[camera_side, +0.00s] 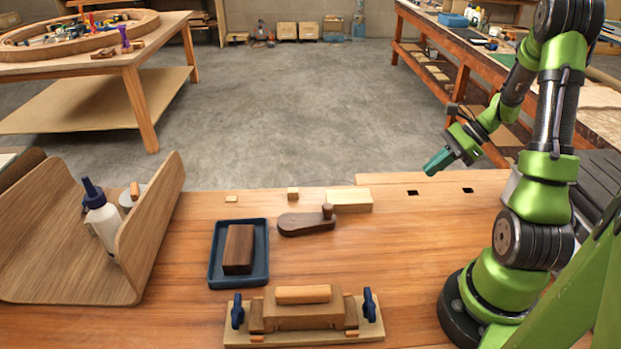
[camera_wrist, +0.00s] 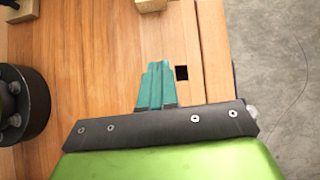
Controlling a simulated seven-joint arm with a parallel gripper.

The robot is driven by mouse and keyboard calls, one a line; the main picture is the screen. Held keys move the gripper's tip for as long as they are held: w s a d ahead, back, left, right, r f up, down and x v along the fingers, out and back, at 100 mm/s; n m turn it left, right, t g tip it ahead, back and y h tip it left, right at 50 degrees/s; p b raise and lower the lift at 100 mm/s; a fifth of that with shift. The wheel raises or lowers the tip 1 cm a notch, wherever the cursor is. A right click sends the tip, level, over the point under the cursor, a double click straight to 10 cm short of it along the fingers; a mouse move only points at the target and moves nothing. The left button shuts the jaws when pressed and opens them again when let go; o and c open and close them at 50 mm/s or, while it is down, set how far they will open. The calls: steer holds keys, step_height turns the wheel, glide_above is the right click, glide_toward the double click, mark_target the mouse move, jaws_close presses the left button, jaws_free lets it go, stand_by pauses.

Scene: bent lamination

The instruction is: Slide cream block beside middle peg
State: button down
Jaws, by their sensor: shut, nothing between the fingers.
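The cream block (camera_side: 349,200) is a pale rectangular wooden block lying on the bench near its far edge. Its end also shows at the top of the wrist view (camera_wrist: 151,5). A small square wooden peg (camera_side: 293,194) stands up left of the block, apart from it. A lower square piece (camera_side: 231,198) sits further left in the same row. I cannot tell which is the middle peg. My gripper (camera_side: 432,170), with teal fingers, is shut and empty above the bench's far right part, right of the block. The closed fingers also show in the wrist view (camera_wrist: 154,66).
Two square holes (camera_side: 413,192) (camera_side: 467,190) lie right of the block. A dark wooden tool with a knob (camera_side: 306,223) lies just in front of the block. A blue tray (camera_side: 216,268) holds a brown block. A clamped wooden form (camera_side: 234,339) stands at the front.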

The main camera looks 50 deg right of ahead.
steer(key=shift+m+t, duration=0.3)
steer(key=shift+m, duration=0.1)
steer(key=x, duration=0.3)
steer(key=w+x, duration=0.1)
steer(key=x, duration=0.2)
steer(key=r+x, duration=0.1)
steer(key=x, duration=0.3)
steer(key=shift+w+a+r, duration=0.1)
steer(key=shift+a, duration=0.1)
steer(key=shift+w+a, duration=0.85)
steer(key=shift+w, duration=0.05)
steer(key=shift+w+a, duration=0.5)
steer(key=shift+w, duration=0.05)
